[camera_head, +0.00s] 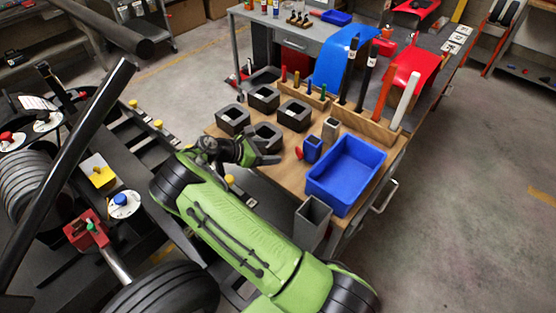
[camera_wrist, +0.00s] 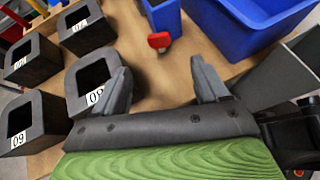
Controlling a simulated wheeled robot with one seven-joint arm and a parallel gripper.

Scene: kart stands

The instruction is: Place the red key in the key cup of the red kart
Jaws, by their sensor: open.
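A small red piece, likely the red key (camera_head: 299,153), lies on the wooden bench top beside a small blue cup (camera_head: 313,149). In the wrist view the red key (camera_wrist: 159,41) sits beyond and between my fingertips, close to the blue cup (camera_wrist: 163,14). My gripper (camera_head: 268,158) is open and empty, over the bench near the dark square holders. The wrist view shows my gripper (camera_wrist: 160,80) with both fingers apart and bare bench between them. I cannot tell which part is the red kart's key cup.
Dark square holders (camera_head: 264,98), some numbered, stand left of the key. A blue bin (camera_head: 345,172), a grey cup (camera_head: 312,222) and a tan cup (camera_head: 331,128) stand to the right. Kart parts with a red block (camera_head: 82,228) and white discs (camera_head: 124,205) are at left.

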